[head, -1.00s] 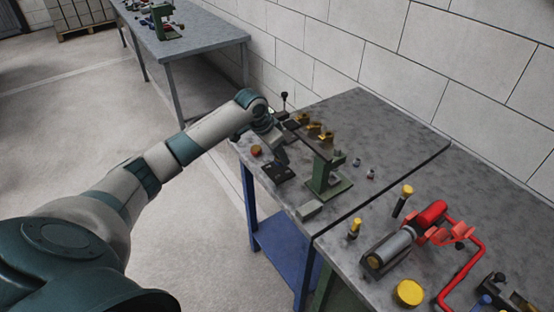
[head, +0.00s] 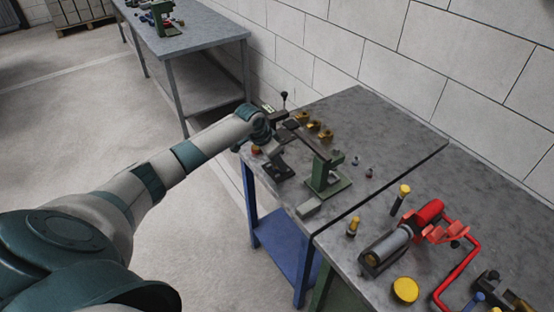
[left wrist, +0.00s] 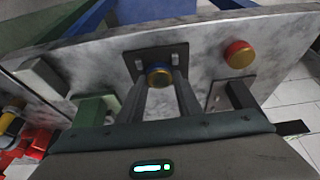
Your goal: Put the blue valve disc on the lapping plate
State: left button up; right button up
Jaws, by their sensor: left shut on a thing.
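The blue valve disc (left wrist: 158,79), a blue top with a brass rim, is between the fingertips of my left gripper (left wrist: 161,82) in the left wrist view. The gripper is shut on it. The disc is over a black square plate with bolts at its corners, seemingly the lapping plate (left wrist: 140,58); I cannot tell whether they touch. In the head view this plate (head: 281,171) lies near the bench's left edge, and my left gripper (head: 275,154) is above it, with the disc hidden. My right gripper is not in view.
A red disc with a brass rim (left wrist: 238,54) lies beside the plate. A green press stand (head: 327,180) and a grey block (head: 309,207) stand to the right. Brass pieces (head: 313,126) lie behind. A red and grey pump (head: 400,238) is farther right.

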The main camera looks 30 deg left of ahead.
pick_arm(q)
jog(key=shift+f, duration=0.15)
jog(key=o, duration=1.2)
jog(key=shift+r, duration=0.2)
jog(key=b+v, duration=0.3)
jog(key=v, duration=0.9)
jog(key=shift+f, duration=0.1)
